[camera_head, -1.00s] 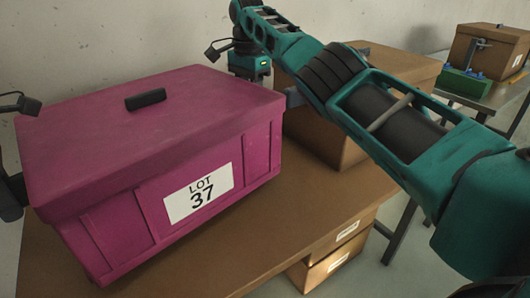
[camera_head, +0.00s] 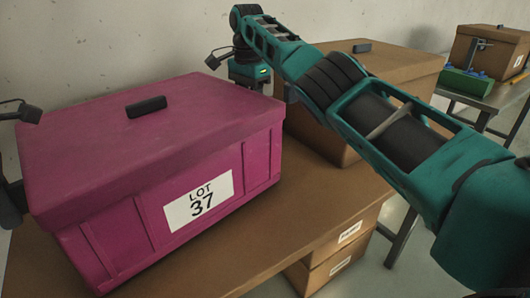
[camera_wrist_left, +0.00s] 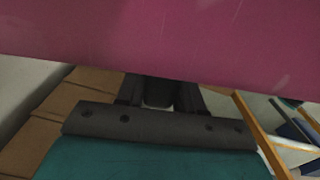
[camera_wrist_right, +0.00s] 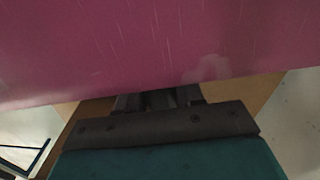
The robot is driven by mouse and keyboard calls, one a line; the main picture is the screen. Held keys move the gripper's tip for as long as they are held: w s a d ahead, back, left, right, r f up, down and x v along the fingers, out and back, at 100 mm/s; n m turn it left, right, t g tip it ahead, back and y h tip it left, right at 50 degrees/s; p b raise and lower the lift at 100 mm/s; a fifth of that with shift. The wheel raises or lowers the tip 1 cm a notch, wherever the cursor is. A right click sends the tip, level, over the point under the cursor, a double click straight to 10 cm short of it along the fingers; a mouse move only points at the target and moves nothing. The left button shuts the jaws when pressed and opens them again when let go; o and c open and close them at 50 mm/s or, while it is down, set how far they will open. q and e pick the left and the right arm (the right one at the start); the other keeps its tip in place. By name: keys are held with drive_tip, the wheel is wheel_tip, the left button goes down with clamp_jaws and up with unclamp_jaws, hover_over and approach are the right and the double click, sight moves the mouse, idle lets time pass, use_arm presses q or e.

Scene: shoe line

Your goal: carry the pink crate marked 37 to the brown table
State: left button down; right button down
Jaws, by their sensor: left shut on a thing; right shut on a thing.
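The pink crate (camera_head: 150,165) has a lid with a black handle and a white label reading LOT 37. It is over the brown table (camera_head: 285,225); I cannot tell whether its base touches the tabletop. My left gripper (camera_head: 12,205) is at the crate's left end, partly cut off by the picture edge. It is shut on the crate, whose pink wall fills the top of the left wrist view (camera_wrist_left: 160,40). My right gripper (camera_wrist_right: 158,100) is shut on the crate's other end. In the head view its fingers are hidden behind the crate.
A brown lidded box (camera_head: 400,68) stands on the table to the right of the crate, partly behind my right arm. Brown drawers (camera_head: 335,255) are under the table. A further table with a brown box (camera_head: 488,50) and a green item is at the back right. A wall stands behind.

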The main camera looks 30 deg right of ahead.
use_arm(q)
drive_tip(key=shift+f+b, duration=0.6)
drive_tip(key=shift+f, duration=0.15)
use_arm(e)
drive_tip(key=shift+f, duration=0.75)
use_arm(q)
drive_tip(key=c, duration=0.7)
unclamp_jaws()
drive_tip(key=shift+r, duration=0.1)
use_arm(e)
drive_tip(key=c, duration=0.7)
unclamp_jaws()
drive_tip(key=shift+r, duration=0.1)
